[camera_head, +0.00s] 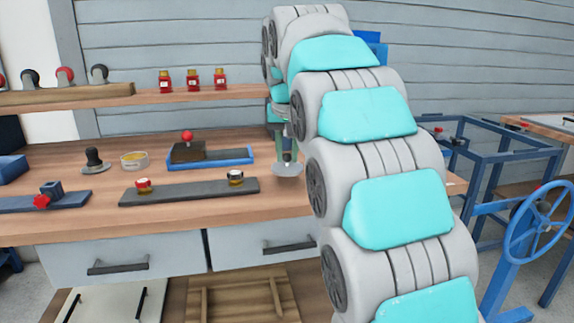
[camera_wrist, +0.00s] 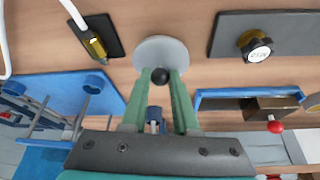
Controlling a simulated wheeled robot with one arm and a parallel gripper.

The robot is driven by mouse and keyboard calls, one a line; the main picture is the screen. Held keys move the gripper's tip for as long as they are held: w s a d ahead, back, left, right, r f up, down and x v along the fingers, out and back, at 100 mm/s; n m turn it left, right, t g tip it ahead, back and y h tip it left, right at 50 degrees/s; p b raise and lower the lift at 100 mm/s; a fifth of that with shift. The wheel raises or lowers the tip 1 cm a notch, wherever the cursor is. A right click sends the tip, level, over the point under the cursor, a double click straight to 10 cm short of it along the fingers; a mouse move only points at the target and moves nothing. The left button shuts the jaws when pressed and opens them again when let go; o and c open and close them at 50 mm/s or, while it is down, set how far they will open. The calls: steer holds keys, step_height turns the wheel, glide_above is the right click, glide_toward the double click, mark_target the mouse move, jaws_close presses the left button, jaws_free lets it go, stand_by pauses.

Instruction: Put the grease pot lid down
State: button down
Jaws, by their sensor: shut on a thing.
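The grease pot lid, a pale grey disc (camera_head: 287,170) with a black knob, is in my gripper (camera_head: 287,154). In the wrist view my gripper (camera_wrist: 160,82) has its two green fingers closed on the black knob, and the grey disc (camera_wrist: 158,48) shows beyond the fingertips. The lid looks about level, low over the wooden bench (camera_head: 70,228); I cannot tell whether it touches the wood. A small open round pot (camera_head: 134,160) with yellowish contents stands on the bench to the left; it looks like the grease pot.
A blue tray (camera_head: 238,163) with a dark block and red knob lies left of the lid. A dark board (camera_head: 190,192) with two capped jars lies in front. A black-knobbed piece (camera_head: 94,160) stands left of the pot. Bare wood surrounds the lid.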

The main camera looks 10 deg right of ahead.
mark_target(287, 166)
steer(key=shift+f, duration=1.75)
steer(key=shift+f, duration=0.2)
steer(key=c, duration=0.7)
jaws_free()
steer(key=shift+r, duration=0.15)
steer(key=v, duration=1.2)
steer(key=shift+r, duration=0.1)
steer(key=s+f+g, duration=0.2)
steer(key=s+f, duration=0.9)
steer(key=s, duration=0.1)
steer(key=s+f+n+g, duration=0.1)
steer(key=s+f+g, duration=0.1)
steer(key=s+f, duration=0.9)
steer(key=s+d+f+n+g+y, duration=0.1)
steer(key=s+f+g, duration=0.1)
steer(key=s+f, duration=1)
steer(key=shift+s+g, duration=0.3)
steer(key=shift+s, duration=1.25)
